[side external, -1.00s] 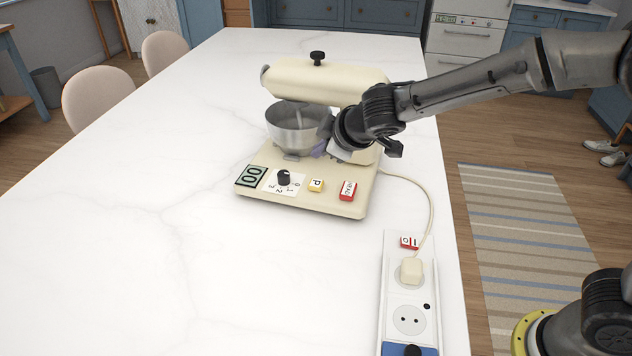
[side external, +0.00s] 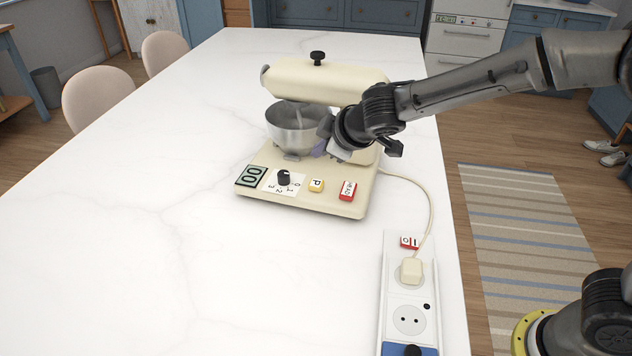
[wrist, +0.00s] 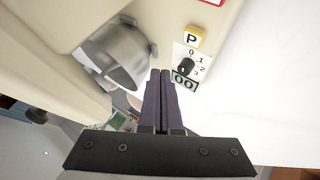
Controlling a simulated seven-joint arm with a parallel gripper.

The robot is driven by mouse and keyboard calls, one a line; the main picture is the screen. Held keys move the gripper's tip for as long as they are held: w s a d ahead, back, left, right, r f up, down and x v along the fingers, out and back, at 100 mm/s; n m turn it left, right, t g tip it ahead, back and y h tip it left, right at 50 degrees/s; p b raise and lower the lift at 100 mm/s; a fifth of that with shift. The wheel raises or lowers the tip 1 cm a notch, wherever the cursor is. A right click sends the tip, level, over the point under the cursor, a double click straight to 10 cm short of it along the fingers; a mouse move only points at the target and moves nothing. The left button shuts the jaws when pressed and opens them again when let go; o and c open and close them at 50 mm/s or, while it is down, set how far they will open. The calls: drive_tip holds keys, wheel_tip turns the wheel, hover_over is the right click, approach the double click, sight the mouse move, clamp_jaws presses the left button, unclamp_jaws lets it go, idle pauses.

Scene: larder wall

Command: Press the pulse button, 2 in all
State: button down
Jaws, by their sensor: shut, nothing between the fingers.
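The pulse button is the small yellow button marked P (side external: 316,185) on the front base of the cream stand mixer (side external: 320,78). It also shows in the wrist view (wrist: 194,37), above the dial. My gripper (side external: 320,150) is shut and empty, beside the mixer's steel bowl (side external: 290,127) and above the base, behind the P button. In the wrist view my gripper's dark fingers (wrist: 160,75) lie together, pointing between the bowl and the dial. They are apart from the button in that view. The display (side external: 249,176) reads 00.
A black speed dial (side external: 284,178) and a red HEAD button (side external: 348,191) flank the P button. A cord runs from the mixer to a power strip (side external: 408,295) with a red switch (side external: 409,242). The white counter (side external: 150,220) is clear to the left and front.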

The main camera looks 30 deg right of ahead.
sight(320, 185)
wheel_tip(320, 185, up, 4)
drive_tip(key=shift+f, duration=0.1)
drive_tip(key=shift+f, duration=0.1)
drive_tip(key=shift+f, duration=4.3)
drive_tip(key=shift+f, duration=0.1)
drive_tip(key=shift+f, duration=0.35)
drive_tip(key=shift+f, duration=0.65)
drive_tip(key=shift+r, duration=1.05)
